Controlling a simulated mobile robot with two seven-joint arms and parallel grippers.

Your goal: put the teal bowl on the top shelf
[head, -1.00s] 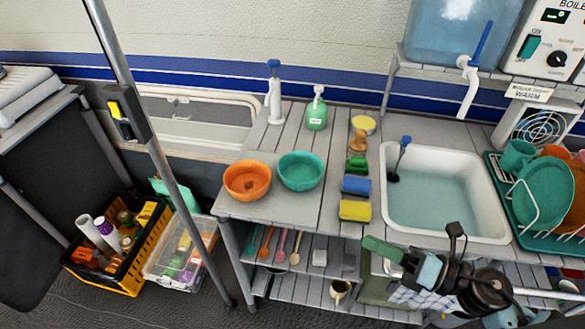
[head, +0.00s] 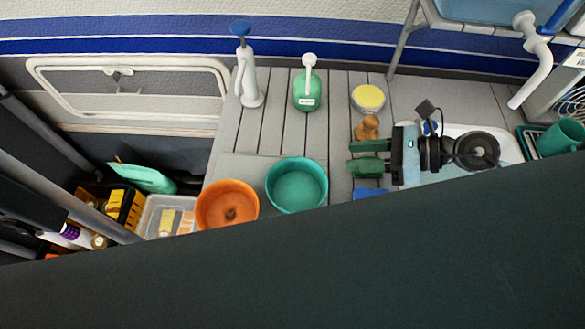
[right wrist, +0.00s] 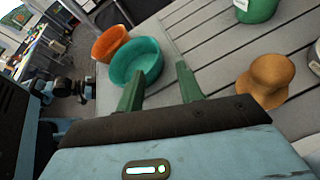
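The teal bowl (head: 297,185) stands upright and looks empty on the slatted counter (head: 262,135), just right of the orange bowl (head: 228,204). My right gripper (head: 352,157) is open above the counter, right of the teal bowl, with its green fingers pointing towards it. In the right wrist view, the teal bowl (right wrist: 138,62) lies ahead of the open fingers (right wrist: 158,82), apart from them, with nothing between them. I cannot identify the top shelf for sure; shelves below the counter are hidden. My left gripper is not identifiable in either view.
A large dark shape hides the lower head view. A green bottle (head: 307,88) and white pump bottle (head: 248,75) stand behind the bowls. A wooden knob-like item (head: 367,127) and yellow-topped tub (head: 368,98) stand near my right gripper. A raised rack (head: 403,42) stands at the back.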

